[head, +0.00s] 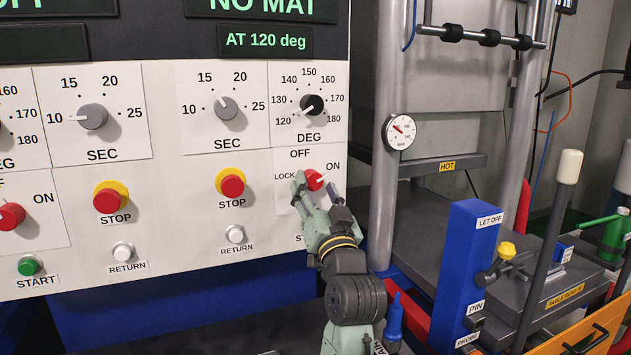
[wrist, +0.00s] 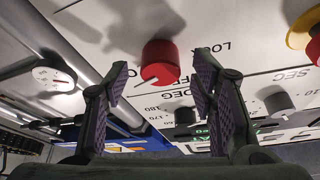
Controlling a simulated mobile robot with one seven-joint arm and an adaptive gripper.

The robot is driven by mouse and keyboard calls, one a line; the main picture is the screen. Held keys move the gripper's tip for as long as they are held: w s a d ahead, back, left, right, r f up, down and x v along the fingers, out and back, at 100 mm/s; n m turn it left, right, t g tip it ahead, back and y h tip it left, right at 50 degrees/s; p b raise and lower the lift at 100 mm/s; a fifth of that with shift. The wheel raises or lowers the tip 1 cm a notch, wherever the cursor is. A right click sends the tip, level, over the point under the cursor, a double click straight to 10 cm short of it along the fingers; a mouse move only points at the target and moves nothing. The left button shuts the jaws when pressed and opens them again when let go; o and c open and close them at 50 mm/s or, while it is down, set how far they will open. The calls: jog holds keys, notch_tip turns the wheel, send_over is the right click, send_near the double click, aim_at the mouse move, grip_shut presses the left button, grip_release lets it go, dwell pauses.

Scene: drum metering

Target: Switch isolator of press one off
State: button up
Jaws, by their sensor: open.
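The red isolator knob (head: 314,179) is on the right-hand white panel, among the labels OFF, ON and LOCK. Its white pointer is turned toward the ON side. My gripper (head: 317,187) is at this knob, with its fingers on either side. In the wrist view the red knob (wrist: 160,59) is upside down, between and beyond the open fingers (wrist: 161,72), with gaps to both. Nothing is held. The arm hides part of the plate below the knob. Which press is number one cannot be read here.
A second red isolator knob (head: 11,216) is at the left edge. STOP buttons (head: 232,185), RETURN buttons (head: 235,233) and SEC dials (head: 226,107) are left of my gripper. The DEG dial (head: 311,105) is above it. A grey column (head: 383,150) and press stand to the right.

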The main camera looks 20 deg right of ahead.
jog(key=shift+w+r, duration=0.1)
jog(key=shift+w, duration=0.25)
jog(key=shift+c, duration=0.3)
jog(key=c, duration=1.1)
